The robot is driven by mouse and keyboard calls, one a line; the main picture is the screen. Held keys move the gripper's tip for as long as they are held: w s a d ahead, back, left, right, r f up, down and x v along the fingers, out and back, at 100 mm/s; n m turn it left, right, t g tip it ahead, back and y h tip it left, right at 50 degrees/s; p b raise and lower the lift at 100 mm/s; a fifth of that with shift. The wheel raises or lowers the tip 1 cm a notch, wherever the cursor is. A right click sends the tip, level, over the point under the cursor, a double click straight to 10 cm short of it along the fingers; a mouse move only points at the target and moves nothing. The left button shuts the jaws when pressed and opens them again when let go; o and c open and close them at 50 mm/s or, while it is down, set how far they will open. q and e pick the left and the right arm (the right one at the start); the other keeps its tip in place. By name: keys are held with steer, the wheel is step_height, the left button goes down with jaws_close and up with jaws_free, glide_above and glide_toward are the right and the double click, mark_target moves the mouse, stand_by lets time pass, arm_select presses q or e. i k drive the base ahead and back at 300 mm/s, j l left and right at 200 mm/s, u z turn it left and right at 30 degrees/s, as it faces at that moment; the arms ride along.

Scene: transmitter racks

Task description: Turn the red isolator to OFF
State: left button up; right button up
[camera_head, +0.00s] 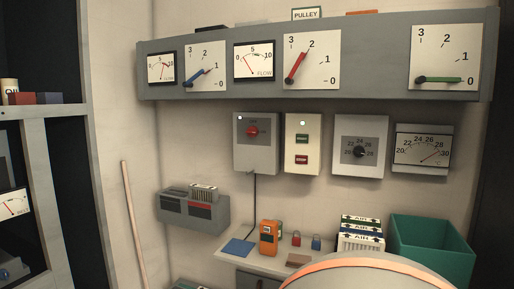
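The red isolator (251,131) is a round red knob on the front of a grey wall box (255,160), left of the middle of the back wall. Small lettering sits around the knob, too small to read with certainty. I cannot tell which setting the knob points to. A small white spot shows at the upper left of the box. A dark cable (254,200) hangs from its underside. Nothing covers the knob in the head view. Neither of my grippers is in view.
Right of the box are a green-and-red button panel (303,158), a dial box (361,160) and a meter (423,150). Gauges line the shelf (390,50) above.

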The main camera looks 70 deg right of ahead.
mark_target(253, 132)
steer(key=z, duration=2.15)
